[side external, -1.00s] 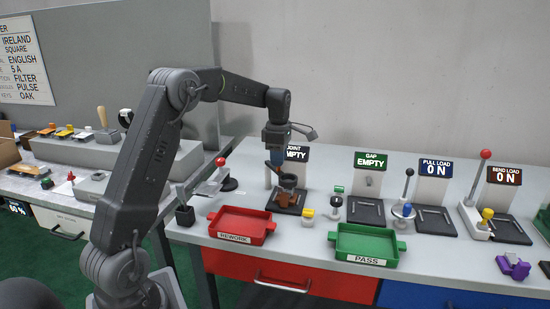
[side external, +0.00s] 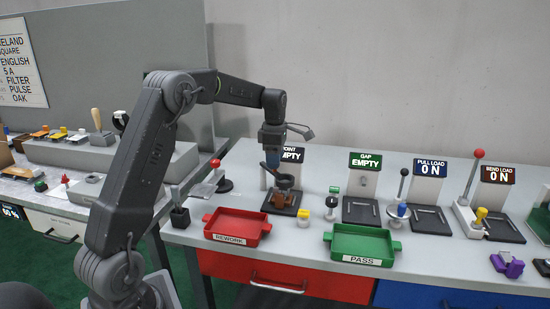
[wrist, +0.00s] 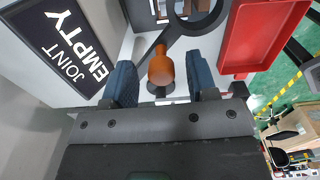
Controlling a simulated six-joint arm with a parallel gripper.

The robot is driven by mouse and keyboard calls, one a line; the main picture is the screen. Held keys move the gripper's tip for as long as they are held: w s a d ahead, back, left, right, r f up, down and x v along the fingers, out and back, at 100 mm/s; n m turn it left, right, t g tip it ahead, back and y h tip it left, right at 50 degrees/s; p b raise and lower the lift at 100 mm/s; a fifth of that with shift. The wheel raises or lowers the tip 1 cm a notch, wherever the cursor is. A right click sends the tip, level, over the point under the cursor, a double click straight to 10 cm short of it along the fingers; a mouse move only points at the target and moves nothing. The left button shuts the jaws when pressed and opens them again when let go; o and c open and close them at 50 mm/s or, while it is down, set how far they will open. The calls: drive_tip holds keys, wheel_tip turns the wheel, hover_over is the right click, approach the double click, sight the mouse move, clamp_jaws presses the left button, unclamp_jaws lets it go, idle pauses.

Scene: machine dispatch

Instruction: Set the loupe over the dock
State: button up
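The loupe shows in the wrist view as a dark ring (wrist: 207,24) on a dark arm, with an orange rounded knob (wrist: 160,68) beside it. In the side view its dark ring (side external: 286,181) stands at the JOINT dock (side external: 292,210), a dark plate; a brown-orange part sits low beside it. My gripper (wrist: 162,78) has its blue fingers on either side of the orange knob, with visible gaps, so it looks open. In the side view my gripper (side external: 272,162) points down just above the loupe; the fingertips are partly hidden. How far the ring covers the dock is unclear.
The JOINT sign (side external: 292,154) reads EMPTY, close behind my gripper. A red REWORK tray (side external: 237,228) and a green PASS tray (side external: 364,244) lie in front. A red-knobbed stand (side external: 220,178) is to the left; a yellow-and-white block (side external: 304,216) is to the right.

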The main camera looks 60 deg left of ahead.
wheel_tip(320, 180, up, 14)
idle(0.6)
drive_tip(key=shift+f, duration=0.1)
